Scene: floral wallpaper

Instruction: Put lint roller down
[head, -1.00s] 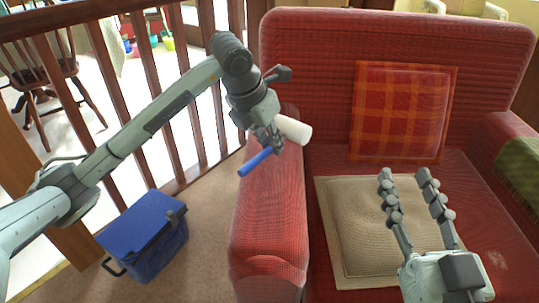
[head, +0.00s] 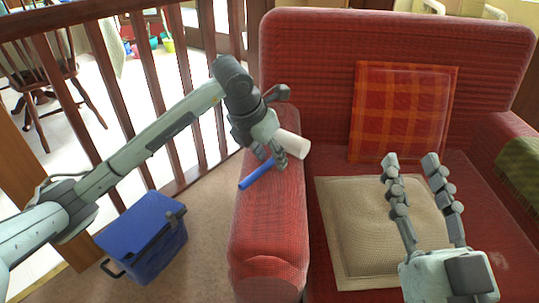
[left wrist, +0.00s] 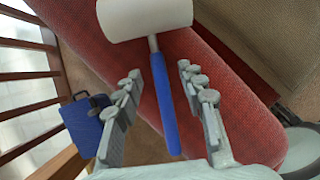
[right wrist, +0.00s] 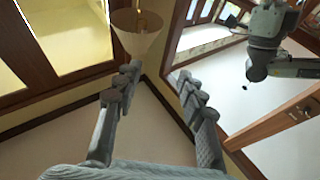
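The lint roller has a white cylinder head (head: 294,145) and a blue handle (head: 256,175). It appears to lie on top of the red armchair's left armrest (head: 270,222). My left gripper (head: 276,160) is right over it. In the left wrist view, the blue handle (left wrist: 163,100) runs between the two fingers of the left gripper (left wrist: 158,80), with a gap on each side, so the gripper is open. The white head (left wrist: 145,15) is beyond the fingertips. My right gripper (head: 411,165) is open and empty above the seat; it also shows in the right wrist view (right wrist: 157,80).
A beige cushion (head: 350,250) lies on the seat and an orange plaid cushion (head: 405,110) leans on the backrest. A blue cooler box (head: 145,235) stands on the floor left of the armchair. A wooden railing (head: 160,85) runs behind my left arm.

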